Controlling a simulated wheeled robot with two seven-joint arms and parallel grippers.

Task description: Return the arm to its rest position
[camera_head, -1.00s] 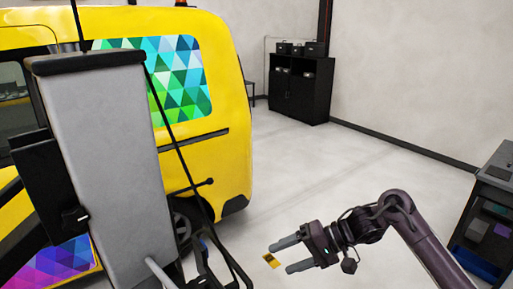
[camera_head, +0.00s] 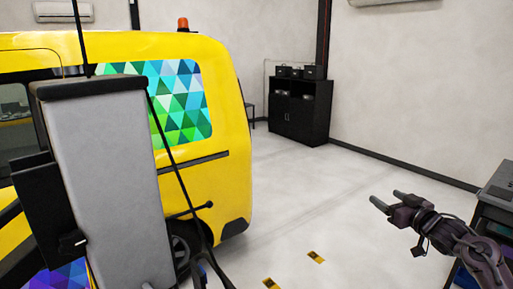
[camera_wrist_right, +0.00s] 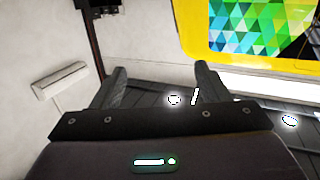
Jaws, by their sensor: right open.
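My right gripper (camera_head: 388,201) is at the right side of the head view, over the bare floor, on my right arm (camera_head: 470,250). Its two fingers are apart with nothing between them. In the right wrist view the gripper (camera_wrist_right: 158,78) also shows two separated fingers and an empty gap. My left gripper does not show clearly in the head view.
A yellow van (camera_head: 226,120) with a colourful triangle panel (camera_head: 180,105) fills the left. A black cabinet (camera_head: 300,115) stands at the back. A dark shelf unit (camera_head: 495,215) is at the right edge. Yellow-and-black floor marks (camera_head: 315,257) lie in front. The middle floor is clear.

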